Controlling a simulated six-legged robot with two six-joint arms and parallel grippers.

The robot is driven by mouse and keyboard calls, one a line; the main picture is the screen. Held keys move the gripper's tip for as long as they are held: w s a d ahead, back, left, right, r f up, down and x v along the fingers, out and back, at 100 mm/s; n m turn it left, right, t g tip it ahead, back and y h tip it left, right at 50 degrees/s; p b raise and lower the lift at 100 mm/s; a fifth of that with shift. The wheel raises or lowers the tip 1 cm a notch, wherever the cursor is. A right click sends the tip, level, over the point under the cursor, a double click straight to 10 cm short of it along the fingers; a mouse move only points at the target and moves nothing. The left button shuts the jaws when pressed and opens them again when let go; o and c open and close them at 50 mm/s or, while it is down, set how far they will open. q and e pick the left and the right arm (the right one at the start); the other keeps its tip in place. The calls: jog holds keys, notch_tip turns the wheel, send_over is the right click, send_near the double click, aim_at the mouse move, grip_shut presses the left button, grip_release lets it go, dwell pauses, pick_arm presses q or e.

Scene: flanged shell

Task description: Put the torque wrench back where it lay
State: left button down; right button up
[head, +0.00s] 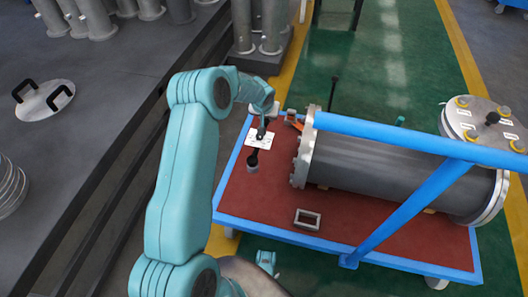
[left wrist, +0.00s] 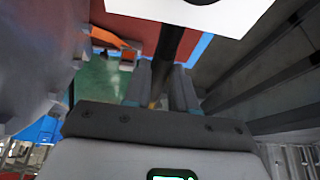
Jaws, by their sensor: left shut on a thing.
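The torque wrench is a dark bar (head: 254,157) with a grey end at its near tip, over the red top of the blue-framed cart at its left end. My left gripper (head: 262,132) is shut on it. In the left wrist view, the dark bar (left wrist: 176,42) runs up between the fingers of my left gripper (left wrist: 165,85). A white card (head: 260,139) with dark marks hides part of the bar in both views. I cannot tell whether the wrench touches the cart top.
A grey flanged shell (head: 385,172) lies on the cart (head: 340,228), close right of my left gripper. A blue rail (head: 400,143) crosses above it. A small grey frame (head: 307,219) and an orange item (head: 293,121) lie nearby. A dark bench (head: 75,150) stands left.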

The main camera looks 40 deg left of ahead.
pick_arm(q)
notch_tip(320, 180, down, 13)
jog(key=b, duration=0.4)
jog(key=shift+r, duration=0.1)
jog(key=c, duration=0.9)
grip_release()
pick_arm(e)
jog(key=shift+t, duration=0.3)
jog(key=f, duration=0.1)
jog(key=w+f, duration=0.1)
jog(key=f, duration=0.2)
jog(key=shift+w+d+f, duration=0.2)
jog(key=shift+w+d, duration=0.2)
pick_arm(q)
jog(key=p+v, duration=0.2)
jog(key=v, duration=1)
pick_arm(e)
jog(key=shift+s+a+r, duration=0.1)
jog(key=shift+s+r, duration=0.25)
jog(key=shift+r, duration=0.2)
jog(key=shift+s+a+r, duration=0.1)
jog(key=shift+s+r, duration=0.2)
jog(key=shift+r, duration=0.25)
pick_arm(q)
jog(key=shift+s+d, duration=0.1)
pick_arm(e)
jog(key=shift+s+d, duration=0.1)
